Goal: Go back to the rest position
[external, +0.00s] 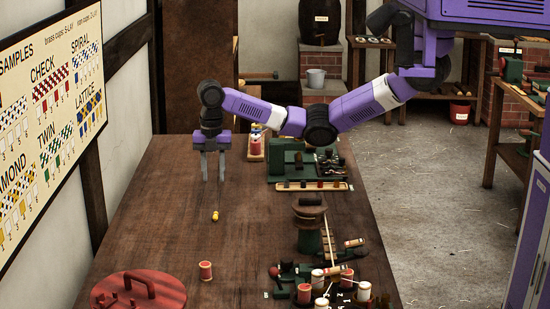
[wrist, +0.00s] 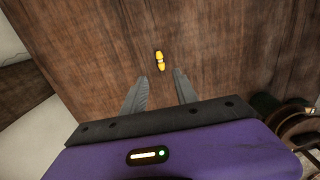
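My gripper (external: 213,166) hangs over the brown wooden table (external: 165,200), fingers pointing down, on the left part of the table. Its two grey fingers are apart with nothing between them; the gap also shows in the wrist view (wrist: 161,92). A small yellow piece (external: 215,216) lies on the table in front of the gripper, apart from it. In the wrist view the yellow piece (wrist: 160,61) is just beyond the fingertips. My purple arm reaches over the table from the upper right.
A red-and-cream spool (external: 205,270) and a round red lid (external: 138,293) are at the near end. Several spools (external: 318,280) crowd the near right, by a dark green post (external: 310,235). A green machine (external: 289,160) stands farther back. The table's left middle is mostly clear.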

